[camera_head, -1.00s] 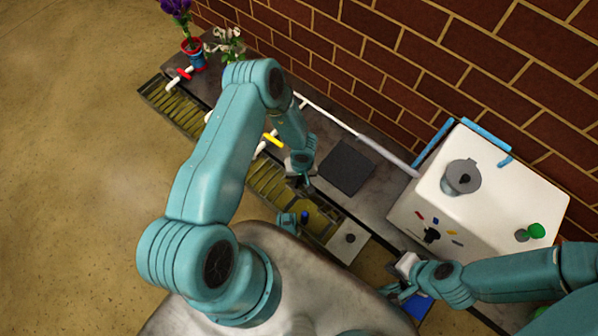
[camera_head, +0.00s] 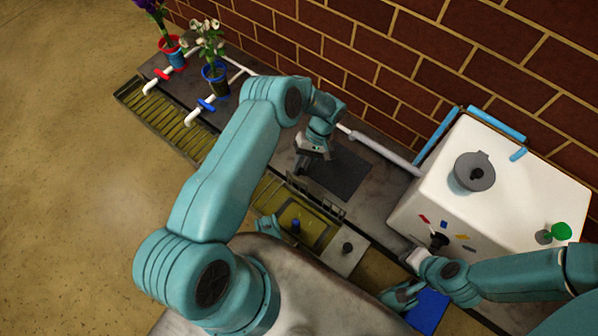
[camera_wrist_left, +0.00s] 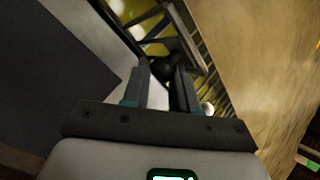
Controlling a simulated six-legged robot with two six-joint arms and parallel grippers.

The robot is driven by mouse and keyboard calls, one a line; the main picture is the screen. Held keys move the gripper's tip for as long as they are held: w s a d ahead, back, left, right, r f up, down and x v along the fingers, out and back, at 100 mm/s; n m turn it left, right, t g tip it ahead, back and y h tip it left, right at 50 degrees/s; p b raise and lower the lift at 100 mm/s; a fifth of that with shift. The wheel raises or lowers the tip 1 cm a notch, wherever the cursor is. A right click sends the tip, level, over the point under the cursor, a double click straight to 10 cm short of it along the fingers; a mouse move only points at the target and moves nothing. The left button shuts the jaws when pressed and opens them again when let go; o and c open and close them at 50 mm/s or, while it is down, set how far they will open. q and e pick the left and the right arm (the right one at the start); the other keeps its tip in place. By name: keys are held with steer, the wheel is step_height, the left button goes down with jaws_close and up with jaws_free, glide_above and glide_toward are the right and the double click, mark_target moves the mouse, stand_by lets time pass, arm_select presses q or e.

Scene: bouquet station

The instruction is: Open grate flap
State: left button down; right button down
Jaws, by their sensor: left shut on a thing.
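The grate (camera_head: 185,130) runs along the counter's front edge as a strip of yellowish slats. At its near end a dark barred flap (camera_head: 325,207) stands raised beside an open basin with a yellow inside (camera_head: 303,228). My left gripper (camera_head: 303,168) is above the counter, beside the raised flap. In the left wrist view my left gripper (camera_wrist_left: 168,82) is shut on a black knob (camera_wrist_left: 164,69), with the flap's dark bars (camera_wrist_left: 155,24) just beyond. My right gripper (camera_head: 411,257) is by the white box's front; its jaws are too small to read.
A dark square mat (camera_head: 345,175) lies behind the flap. A white box (camera_head: 500,180) with a grey lid stands at right. Taps with red (camera_head: 162,75) and blue (camera_head: 206,104) handles and potted flowers (camera_head: 207,45) are at far left. A blue panel (camera_head: 428,310) lies at lower right.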

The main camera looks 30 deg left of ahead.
arm_select(q)
steer(key=shift+d+f+g, duration=0.3)
steer(key=shift+d, duration=0.2)
steer(key=c, duration=0.9)
jaws_free()
steer(key=shift+s, duration=0.1)
steer(key=shift+a+v, duration=0.1)
steer(key=shift+v, duration=2.95)
steer(key=shift+a+v, duration=0.15)
steer(key=shift+v, duration=2.95)
steer(key=shift+f, duration=0.1)
